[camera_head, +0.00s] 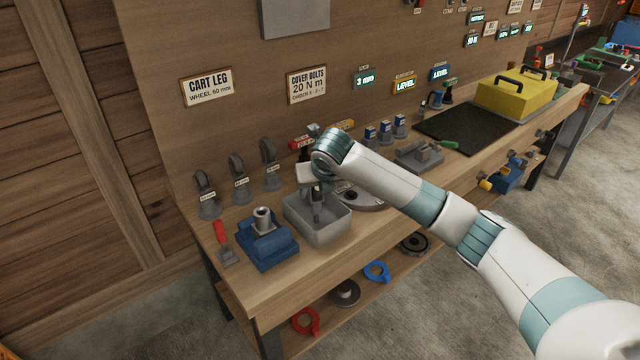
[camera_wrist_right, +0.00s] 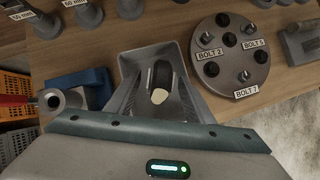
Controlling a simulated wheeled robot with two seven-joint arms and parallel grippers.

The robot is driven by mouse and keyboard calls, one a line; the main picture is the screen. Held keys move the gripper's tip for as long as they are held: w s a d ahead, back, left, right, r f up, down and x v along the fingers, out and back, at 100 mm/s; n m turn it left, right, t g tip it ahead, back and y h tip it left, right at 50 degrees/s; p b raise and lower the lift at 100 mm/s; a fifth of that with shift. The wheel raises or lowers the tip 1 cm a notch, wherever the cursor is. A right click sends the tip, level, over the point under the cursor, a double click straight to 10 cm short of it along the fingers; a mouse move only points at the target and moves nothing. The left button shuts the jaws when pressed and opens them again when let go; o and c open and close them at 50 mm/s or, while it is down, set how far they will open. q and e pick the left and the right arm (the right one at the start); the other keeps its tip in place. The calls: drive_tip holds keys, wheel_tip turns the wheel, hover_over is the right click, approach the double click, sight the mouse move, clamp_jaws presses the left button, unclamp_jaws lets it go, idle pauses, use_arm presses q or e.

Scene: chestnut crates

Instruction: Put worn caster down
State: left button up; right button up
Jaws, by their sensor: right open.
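The worn caster (camera_wrist_right: 160,88), a dark wheel with a pale patch, lies inside the grey bin (camera_wrist_right: 130,63) in the right wrist view. The bin also shows in the head view (camera_head: 327,232), standing on the workbench. My right gripper (camera_wrist_right: 160,98) is open, with a finger on either side of the caster. In the head view my right gripper (camera_head: 317,200) points down into the bin. Whether the fingers touch the caster cannot be told. My left gripper is not in view.
A blue vise-like fixture (camera_head: 266,246) with a metal socket stands left of the bin. A round cover plate (camera_wrist_right: 235,50) with bolts is to its right. Several labelled casters (camera_head: 238,178) line the back. A red-handled tool (camera_head: 222,240) lies at the left end.

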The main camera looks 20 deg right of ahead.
drive_tip(key=b+v, duration=0.1)
drive_tip(key=v, duration=0.5)
drive_tip(key=shift+s, duration=0.2)
idle(0.5)
